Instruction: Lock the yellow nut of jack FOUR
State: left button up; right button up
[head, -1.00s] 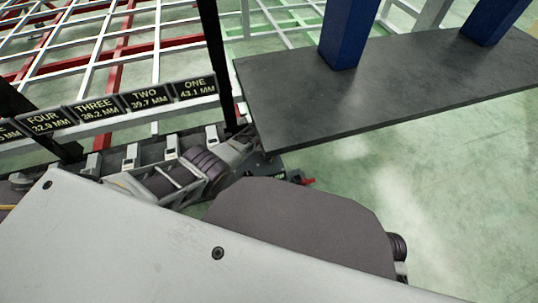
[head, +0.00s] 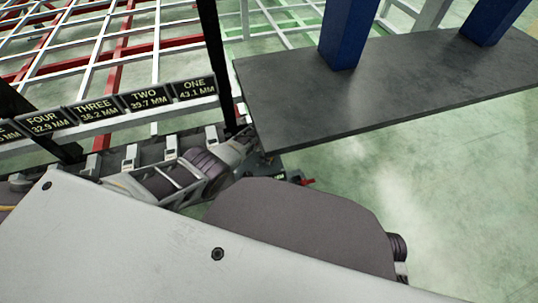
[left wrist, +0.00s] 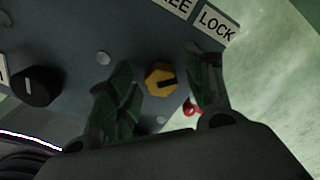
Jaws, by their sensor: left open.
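In the left wrist view a yellow nut (left wrist: 160,78) with a black pointer bar sits on a dark grey panel (left wrist: 75,45). A LOCK label (left wrist: 216,27) and a partly cut-off label ending in EE are above it. My left gripper (left wrist: 163,72) is open, with one finger on each side of the nut. The left finger is close to the nut; a gap shows at the right finger. Contact cannot be told. In the head view the FOUR sign (head: 44,122) reads 32.9 MM; the nut is hidden there. My right gripper is not in view.
A black knob (left wrist: 35,87) is on the panel's left, and a red part (left wrist: 191,109) is near the right finger. In the head view a dark tabletop (head: 400,85) with blue posts is at right. THREE, TWO and ONE signs line the rail (head: 120,117).

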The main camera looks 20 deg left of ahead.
pick_arm(q)
jog(key=shift+r, duration=0.25)
notch_tip(320, 180, up, 12)
jog(key=shift+f, duration=0.25)
dwell(1.1)
jog(key=shift+s, duration=0.1)
dwell(0.6)
